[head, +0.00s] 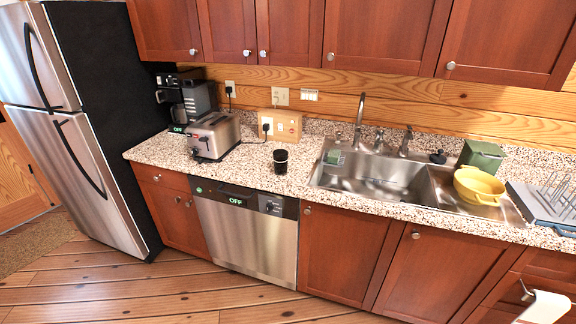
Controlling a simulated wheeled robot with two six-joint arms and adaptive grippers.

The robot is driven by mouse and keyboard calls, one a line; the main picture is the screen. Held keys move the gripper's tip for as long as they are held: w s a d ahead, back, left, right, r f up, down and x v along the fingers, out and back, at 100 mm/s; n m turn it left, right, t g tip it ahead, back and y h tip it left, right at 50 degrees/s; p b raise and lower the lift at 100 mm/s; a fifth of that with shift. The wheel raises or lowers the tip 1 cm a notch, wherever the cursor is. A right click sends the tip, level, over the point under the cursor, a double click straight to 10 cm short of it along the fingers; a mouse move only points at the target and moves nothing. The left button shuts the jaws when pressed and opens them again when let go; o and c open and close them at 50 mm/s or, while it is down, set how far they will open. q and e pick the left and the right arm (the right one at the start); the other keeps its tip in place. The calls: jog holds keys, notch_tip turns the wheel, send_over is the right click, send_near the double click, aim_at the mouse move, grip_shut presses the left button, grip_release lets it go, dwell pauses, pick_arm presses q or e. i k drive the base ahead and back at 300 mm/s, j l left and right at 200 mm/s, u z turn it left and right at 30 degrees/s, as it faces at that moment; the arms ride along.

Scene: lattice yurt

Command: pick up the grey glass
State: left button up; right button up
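A small dark grey, nearly black glass (281,163) stands upright on the speckled counter (255,180), near its front edge. It is right of the toaster and left of the sink, above the dishwasher. Nothing touches it or hides it in the head view. Neither of my grippers shows in this view.
A steel toaster (215,136) and a coffee maker (188,101) stand left of the glass. The sink (375,178) with its faucet (360,122) lies to the right. A yellow bowl (479,185), green box (482,156) and dish rack (547,207) stand further right. Cabinets overhang the counter.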

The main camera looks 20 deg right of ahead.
aim_at(280, 157)
jog(key=i+j+z, duration=0.15)
jog(key=z, duration=0.25)
jog(key=i+j+z, duration=0.2)
jog(key=z, duration=0.25)
jog(key=i+j+z, duration=0.1)
jog(key=j+z, duration=0.3)
jog(key=l, duration=0.1)
